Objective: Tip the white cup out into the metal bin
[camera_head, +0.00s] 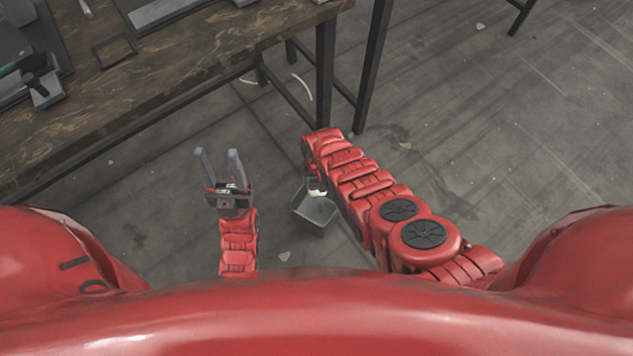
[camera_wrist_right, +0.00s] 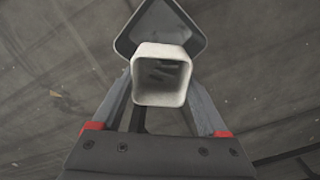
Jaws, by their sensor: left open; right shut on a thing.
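The white cup (camera_wrist_right: 146,99) is square-mouthed and held between the fingers of my right gripper (camera_wrist_right: 160,82), which is shut on it. Its open mouth faces the wrist camera, and several small grey pieces (camera_wrist_right: 162,72) show inside. The metal bin (camera_wrist_right: 124,46) is a grey square container beyond the cup in the wrist view. In the head view, the bin (camera_head: 316,212) is on the floor side below the right hand, and a bit of the cup (camera_head: 315,187) shows above its far edge. The right fingers are mostly hidden there by my arm. My left gripper (camera_head: 221,166) is open and empty, left of the bin.
A brown worktable (camera_head: 190,75) with dark metal legs stands at the upper left, with tools and trays (camera_head: 165,12) on it. The concrete floor (camera_head: 500,130) to the right is mostly clear. Small scraps lie on the floor.

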